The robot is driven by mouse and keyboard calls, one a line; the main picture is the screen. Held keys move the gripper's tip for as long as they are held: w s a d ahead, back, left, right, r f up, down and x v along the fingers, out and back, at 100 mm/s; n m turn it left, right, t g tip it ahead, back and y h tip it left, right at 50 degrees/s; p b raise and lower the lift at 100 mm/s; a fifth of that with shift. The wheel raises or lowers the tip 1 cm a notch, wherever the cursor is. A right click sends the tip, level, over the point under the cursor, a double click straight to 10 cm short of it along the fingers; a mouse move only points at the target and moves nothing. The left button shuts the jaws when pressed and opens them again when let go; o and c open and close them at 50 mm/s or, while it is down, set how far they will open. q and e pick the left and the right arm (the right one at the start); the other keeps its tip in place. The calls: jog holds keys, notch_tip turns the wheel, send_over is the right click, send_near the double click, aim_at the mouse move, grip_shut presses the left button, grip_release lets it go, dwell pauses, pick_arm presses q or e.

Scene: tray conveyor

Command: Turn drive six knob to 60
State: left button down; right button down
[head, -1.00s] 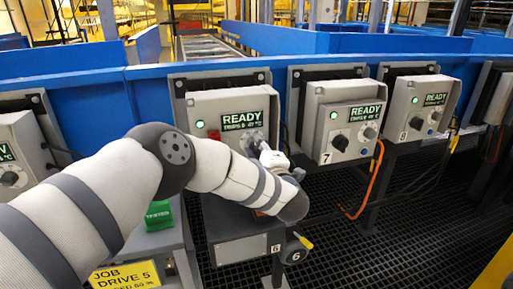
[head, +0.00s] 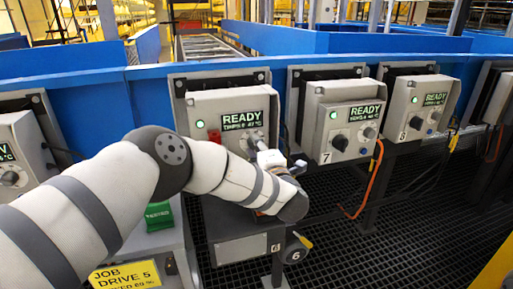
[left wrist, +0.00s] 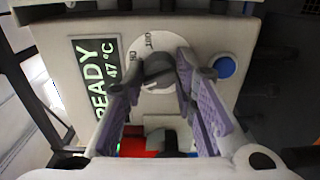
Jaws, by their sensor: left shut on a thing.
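The drive six box (head: 192,104) is a grey housing with a lit READY display (head: 242,120), on the blue rail just left of centre in the head view. My left gripper (head: 252,146) reaches its lower right face and covers most of the knob there. In the left wrist view the dark round knob (left wrist: 159,68) sits on a pale dial, between the purple-padded fingers of my left gripper (left wrist: 160,80), which are shut on it. The display (left wrist: 100,80) reads READY 47 °C, turned sideways. The knob's pointer and dial numbers are not clear. My right gripper is out of view.
A blue button (left wrist: 224,67) lies beside the knob. The drive 7 box (head: 340,118) and drive 8 box (head: 418,106) stand to the right. An orange cable (head: 373,180) hangs below drive 7. A yellow job card (head: 126,275) is at the lower left.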

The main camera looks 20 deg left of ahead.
pick_arm(q)
jog(key=shift+f, duration=0.15)
jog(key=c, duration=1.3)
grip_release()
jog(key=shift+s+d, duration=0.1)
